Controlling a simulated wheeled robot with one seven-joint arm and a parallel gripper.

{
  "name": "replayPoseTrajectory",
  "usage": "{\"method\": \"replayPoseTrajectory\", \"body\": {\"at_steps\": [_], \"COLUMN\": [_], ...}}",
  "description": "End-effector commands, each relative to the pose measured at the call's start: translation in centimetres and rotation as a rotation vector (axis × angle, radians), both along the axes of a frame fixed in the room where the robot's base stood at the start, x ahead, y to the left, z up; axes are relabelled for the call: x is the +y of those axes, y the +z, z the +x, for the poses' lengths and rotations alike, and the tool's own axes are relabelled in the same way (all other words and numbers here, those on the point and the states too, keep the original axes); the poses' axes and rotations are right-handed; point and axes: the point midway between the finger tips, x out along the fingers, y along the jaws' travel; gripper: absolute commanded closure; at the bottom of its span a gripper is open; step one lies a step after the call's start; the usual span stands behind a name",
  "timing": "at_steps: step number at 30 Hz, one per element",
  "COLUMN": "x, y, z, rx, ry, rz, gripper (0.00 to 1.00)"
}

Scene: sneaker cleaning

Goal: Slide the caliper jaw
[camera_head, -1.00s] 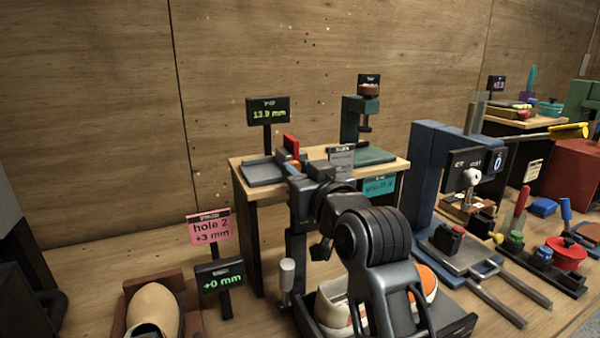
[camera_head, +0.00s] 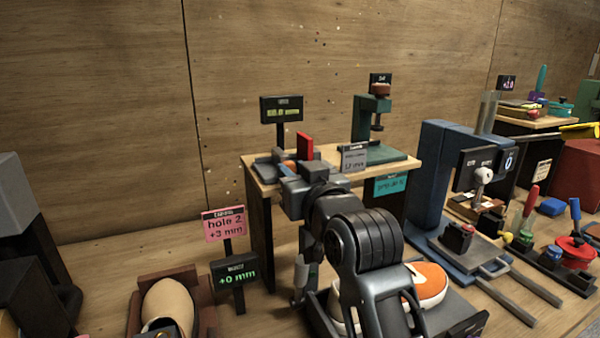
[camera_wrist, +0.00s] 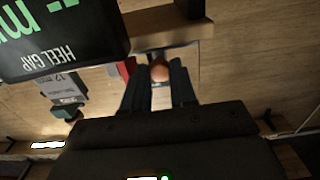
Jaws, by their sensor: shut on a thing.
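The caliper lies on the small raised wooden stand, with a flat grey base (camera_head: 264,170) and an upright red jaw (camera_head: 304,147). An orange knob (camera_head: 289,164) shows beside the red jaw, partly hidden by my gripper (camera_head: 292,174). In the wrist view my two dark fingers (camera_wrist: 158,80) stand either side of the round orange knob (camera_wrist: 159,71), shut on it. The red jaw (camera_wrist: 127,68) is just left of the fingers there. A black display (camera_head: 282,109) behind the caliper shows a blurred green mm reading.
A green press (camera_head: 372,125) and a grey sign (camera_head: 354,158) share the stand (camera_head: 258,188). A pink "hole 2 +3 mm" sign (camera_head: 224,225) and a "+0 mm" display (camera_head: 236,272) stand lower left. An orange-and-white sneaker (camera_head: 429,284) sits below my arm.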

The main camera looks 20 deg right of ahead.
Motion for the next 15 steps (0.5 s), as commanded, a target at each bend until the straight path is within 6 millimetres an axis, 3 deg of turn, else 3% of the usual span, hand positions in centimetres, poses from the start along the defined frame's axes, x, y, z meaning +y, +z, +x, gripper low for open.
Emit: {"method": "replayPoseTrajectory", "body": {"at_steps": [3, 4, 11, 15], "x": [-0.07, -0.07, -0.06, -0.06], "y": [-0.07, -0.08, -0.05, -0.04], "z": [0.0, 0.0, 0.0, 0.0], "rx": [0.001, 0.001, 0.001, 0.001], "ry": [-0.001, -0.001, -0.001, -0.001], "rz": [0.0, 0.0, 0.0, 0.001], "gripper": [1.0, 0.72, 0.5, 0.48]}}
